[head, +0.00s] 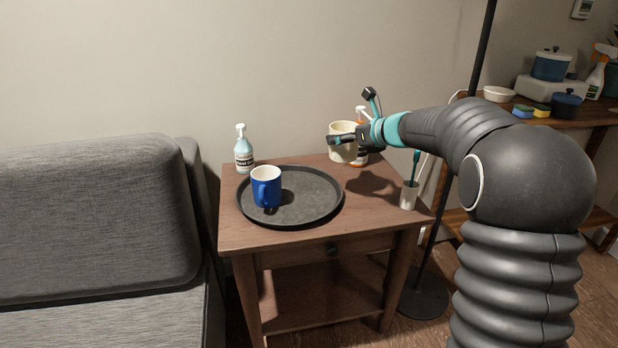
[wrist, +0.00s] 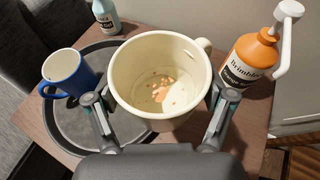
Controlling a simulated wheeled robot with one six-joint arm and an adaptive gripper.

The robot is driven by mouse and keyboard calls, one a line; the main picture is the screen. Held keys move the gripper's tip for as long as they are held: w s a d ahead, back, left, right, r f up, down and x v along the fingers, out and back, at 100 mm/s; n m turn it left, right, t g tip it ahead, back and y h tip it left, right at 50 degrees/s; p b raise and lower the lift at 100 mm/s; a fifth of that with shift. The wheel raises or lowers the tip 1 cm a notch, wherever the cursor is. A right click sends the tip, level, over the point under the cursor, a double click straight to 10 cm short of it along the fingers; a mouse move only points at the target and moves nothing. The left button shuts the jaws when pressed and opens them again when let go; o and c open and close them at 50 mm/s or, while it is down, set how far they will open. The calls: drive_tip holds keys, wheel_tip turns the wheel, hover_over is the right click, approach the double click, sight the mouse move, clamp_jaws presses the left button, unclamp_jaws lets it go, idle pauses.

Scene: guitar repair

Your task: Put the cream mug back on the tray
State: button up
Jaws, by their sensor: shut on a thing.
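The cream mug (head: 342,150) is between the fingers of my gripper (head: 345,139), at the back right of the side table. In the wrist view the mug (wrist: 160,75) is upright, its inside speckled with orange bits, and the fingers (wrist: 161,115) are shut on it from both sides. Its handle points to the upper right there. The dark round tray (head: 312,208) lies on the table, left of and in front of the mug. I cannot tell how high the mug is above the table.
A blue mug (head: 266,188) stands on the tray's left part. A pale soap bottle (head: 244,153) stands behind the tray, an orange pump bottle (wrist: 250,62) beside the cream mug, and a small cup (head: 408,196) with a brush at the right edge. The tray's right half is clear.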

drive_tip(key=shift+w+a+f+b, duration=0.25)
drive_tip(key=shift+w+a+f, duration=0.15)
drive_tip(key=shift+a+f, duration=1.35)
drive_tip(key=shift+w+a+f+b, duration=0.3)
drive_tip(key=shift+w+a+f, duration=0.1)
drive_tip(key=shift+a+f, duration=1.35)
drive_tip(key=shift+w+a+f+b, duration=0.25)
drive_tip(key=shift+w+a+f, duration=0.15)
drive_tip(key=shift+a+f, duration=1.35)
drive_tip(key=shift+f, duration=0.1)
drive_tip(key=o, duration=1.6)
drive_tip(key=shift+o, duration=0.2)
